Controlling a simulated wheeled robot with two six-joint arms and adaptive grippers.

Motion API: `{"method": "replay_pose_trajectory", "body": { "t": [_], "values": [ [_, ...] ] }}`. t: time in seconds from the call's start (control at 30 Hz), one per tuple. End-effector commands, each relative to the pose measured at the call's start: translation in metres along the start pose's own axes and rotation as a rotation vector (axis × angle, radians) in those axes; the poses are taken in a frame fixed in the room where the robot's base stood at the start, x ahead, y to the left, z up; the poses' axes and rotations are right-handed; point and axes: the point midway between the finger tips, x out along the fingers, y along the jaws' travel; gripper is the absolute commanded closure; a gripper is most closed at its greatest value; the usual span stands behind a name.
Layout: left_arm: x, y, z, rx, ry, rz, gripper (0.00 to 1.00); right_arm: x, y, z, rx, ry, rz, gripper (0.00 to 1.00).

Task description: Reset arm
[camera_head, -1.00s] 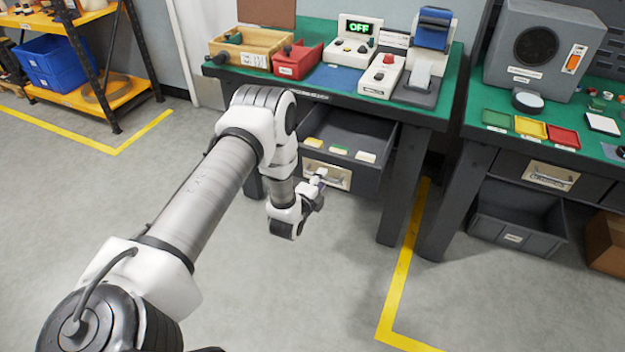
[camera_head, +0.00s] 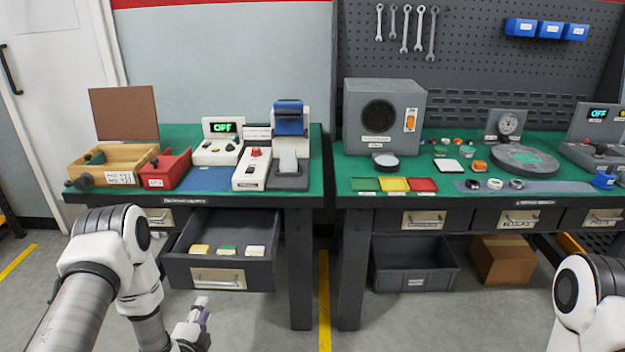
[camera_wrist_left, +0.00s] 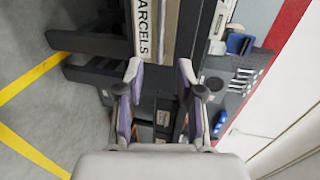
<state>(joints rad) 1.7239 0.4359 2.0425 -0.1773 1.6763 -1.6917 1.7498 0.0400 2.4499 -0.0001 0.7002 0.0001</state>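My left arm comes in at the lower left of the head view. My left gripper (camera_head: 200,312) is below and in front of the open drawer (camera_head: 218,281), apart from its handle. In the left wrist view its two fingers (camera_wrist_left: 160,75) stand apart with nothing between them; a strip lettered "PARCELS" shows beyond. The drawer is pulled out under the left bench and holds yellow, green and white pieces. Part of my right arm shows at the lower right of the head view; its gripper is out of view.
The left bench (camera_head: 310,168) carries a wooden box (camera_head: 110,158), a red bin (camera_head: 168,168) and a device reading OFF (camera_head: 217,148). The right bench (camera_head: 345,160) has a grey speaker-like unit (camera_head: 384,117). A grey bin (camera_head: 413,270) and cardboard box (camera_head: 502,259) sit beneath it.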

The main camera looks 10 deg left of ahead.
Motion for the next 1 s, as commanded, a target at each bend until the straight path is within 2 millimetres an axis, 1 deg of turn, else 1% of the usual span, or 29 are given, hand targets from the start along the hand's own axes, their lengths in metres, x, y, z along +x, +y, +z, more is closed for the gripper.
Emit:
{"method": "replay_pose_trajectory", "body": {
  "t": [0.07,0.13,0.17,0.2,0.27,0.3,0.33,0.37,0.4,0.47,0.5,0.57,0.6,0.63,0.7,0.8,1.0],
  "values": [
    [0.000,-0.009,-0.007,0.005,0.015,-0.003,0.63,-0.007,0.000,0.000,0.000,0.000,0.000,0.60],
    [-0.004,-0.019,-0.029,0.018,0.058,0.003,0.63,-0.017,0.000,0.000,0.000,0.000,0.000,0.60],
    [-0.009,-0.022,-0.042,0.026,0.083,0.019,0.63,-0.021,0.000,0.000,0.000,0.000,0.000,0.60],
    [-0.021,-0.020,-0.061,0.039,0.120,0.071,0.63,-0.028,0.000,0.000,0.000,0.000,0.000,0.60],
    [-0.045,-0.002,-0.086,-0.019,0.162,0.221,0.63,-0.036,0.000,0.000,0.000,0.000,0.000,0.60],
    [-0.066,0.015,-0.098,-0.099,0.167,0.348,0.63,-0.041,0.000,0.000,0.000,0.001,0.000,0.60],
    [-0.084,0.028,-0.105,-0.169,0.156,0.450,0.63,-0.043,0.000,0.000,0.000,0.000,0.000,0.60],
    [-0.103,0.041,-0.110,-0.244,0.128,0.553,0.63,-0.045,0.000,0.000,0.000,0.000,0.000,0.60],
    [-0.130,0.057,-0.113,-0.348,0.070,0.687,0.63,-0.048,0.000,0.000,0.000,0.000,0.000,0.60],
    [-0.172,0.079,-0.112,-0.506,-0.068,0.869,0.63,-0.050,0.000,0.000,0.000,0.000,0.000,0.60],
    [-0.200,0.091,-0.107,-0.613,-0.189,0.973,0.63,-0.050,0.000,0.000,0.000,0.000,0.000,0.60],
    [-0.238,0.105,-0.098,-0.764,-0.397,1.088,0.63,-0.048,0.000,0.000,0.000,0.000,0.000,0.60],
    [-0.259,0.111,-0.092,-0.858,-0.539,1.132,0.63,-0.048,0.000,0.000,0.000,0.000,0.000,0.60],
    [-0.271,0.113,-0.088,-0.920,-0.634,1.151,0.63,-0.048,0.000,0.000,0.000,0.000,0.000,0.60],
    [-0.287,0.117,-0.084,-1.032,-0.803,1.160,0.63,-0.048,0.000,0.000,0.000,0.000,0.000,0.60],
    [-0.293,0.119,-0.082,-1.121,-0.912,1.143,0.63,-0.048,0.000,0.000,0.000,0.000,0.000,0.60],
    [-0.293,0.119,-0.082,-1.145,-0.927,1.132,0.63,-0.048,0.000,0.000,0.000,0.000,0.000,0.60]
  ]
}}
